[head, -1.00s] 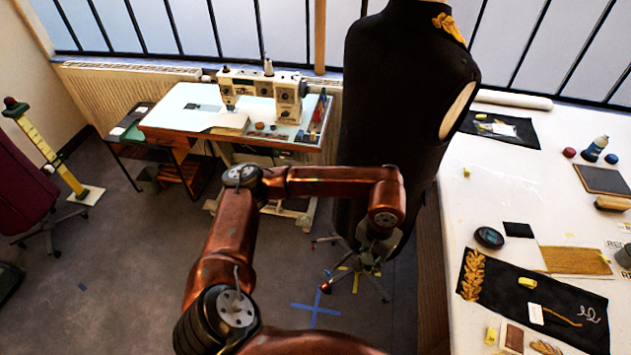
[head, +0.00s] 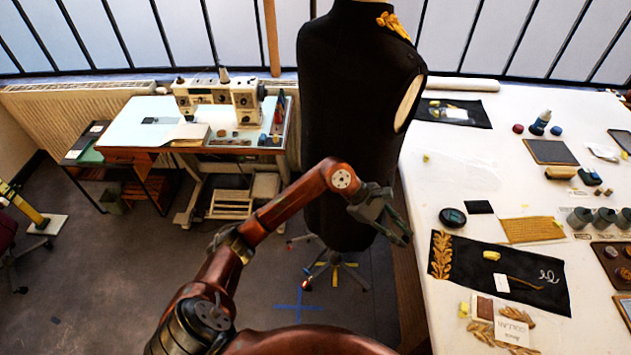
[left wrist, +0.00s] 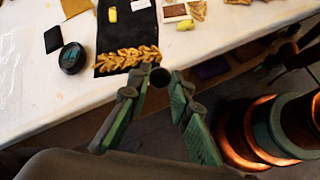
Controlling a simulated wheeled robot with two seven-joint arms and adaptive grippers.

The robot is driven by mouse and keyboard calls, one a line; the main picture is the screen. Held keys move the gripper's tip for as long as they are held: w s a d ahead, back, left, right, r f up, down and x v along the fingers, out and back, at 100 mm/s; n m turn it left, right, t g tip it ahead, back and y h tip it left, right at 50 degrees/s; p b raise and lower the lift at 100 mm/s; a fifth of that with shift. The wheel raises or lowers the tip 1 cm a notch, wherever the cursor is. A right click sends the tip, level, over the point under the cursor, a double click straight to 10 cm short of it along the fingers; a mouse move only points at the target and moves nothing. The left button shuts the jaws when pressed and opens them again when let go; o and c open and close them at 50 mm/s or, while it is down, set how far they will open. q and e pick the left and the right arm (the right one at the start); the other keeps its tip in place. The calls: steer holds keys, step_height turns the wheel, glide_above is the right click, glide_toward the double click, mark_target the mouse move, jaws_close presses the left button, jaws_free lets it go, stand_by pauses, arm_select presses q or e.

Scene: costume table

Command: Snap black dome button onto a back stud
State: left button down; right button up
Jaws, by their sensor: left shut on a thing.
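My left gripper (head: 403,238) hangs at the left edge of the white table, in front of the dress form. In the left wrist view its two fingers (left wrist: 160,84) are shut on a small dark round piece (left wrist: 160,77), which looks like the black dome button. The piece is held near the tips, off the table. In the head view the piece is too small to make out. I cannot make out a back stud for certain. My right gripper is not in view.
The white table (head: 450,180) holds a black cloth with gold leaf braid (head: 441,255), a round black object (head: 452,217), several dark cups (head: 604,218) and a brown tray (head: 600,250). The black dress form (head: 345,120) stands beside the table. A sewing table (head: 140,135) is further left.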

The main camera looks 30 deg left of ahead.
arm_select(q)
steer(key=w+a+r+n+t+y+p, duration=0.1)
steer(key=w+a+n+t, duration=0.1)
steer(key=a+n+t, duration=0.3)
steer(key=w+a+r+n+t, duration=0.2)
steer(key=a+n+t, duration=0.2)
steer(key=a+t, duration=0.15)
steer(key=s+a+f+n+t+y+p, duration=0.15)
steer(key=a+n+t+y, duration=0.55)
steer(key=a, duration=1.2)
steer(key=w+g+y, duration=0.1)
steer(key=w, duration=0.7)
steer(key=shift+m, duration=0.4)
steer(key=shift+g, duration=0.25)
steer(key=shift+w, duration=0.2)
steer(key=shift+w, duration=0.25)
